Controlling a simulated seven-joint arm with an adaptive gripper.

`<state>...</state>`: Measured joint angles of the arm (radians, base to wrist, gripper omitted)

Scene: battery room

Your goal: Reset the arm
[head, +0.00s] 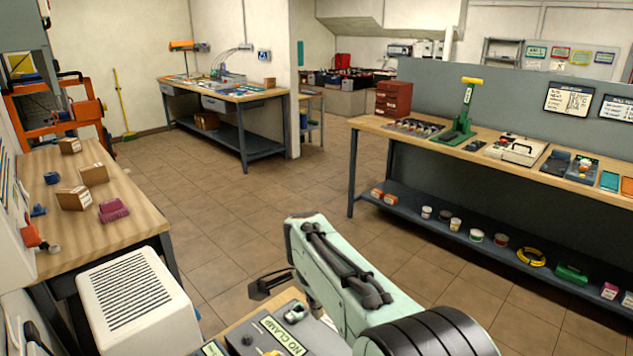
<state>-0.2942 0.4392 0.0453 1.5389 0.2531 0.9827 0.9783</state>
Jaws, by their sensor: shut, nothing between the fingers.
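My pale green arm (350,285) rises from the bottom right of the head view, folded over the floor and the near bench. My dark gripper (260,288) shows just left of the arm's upper link, partly hidden behind it. Its fingers are shut and empty. It appears above the far edge of the near bench, touching nothing that I can see.
A white vented box (137,300) stands left. A wooden table (130,225) holds cartons. A long workbench (395,135) stands right. Tiled floor (220,215) between is clear.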

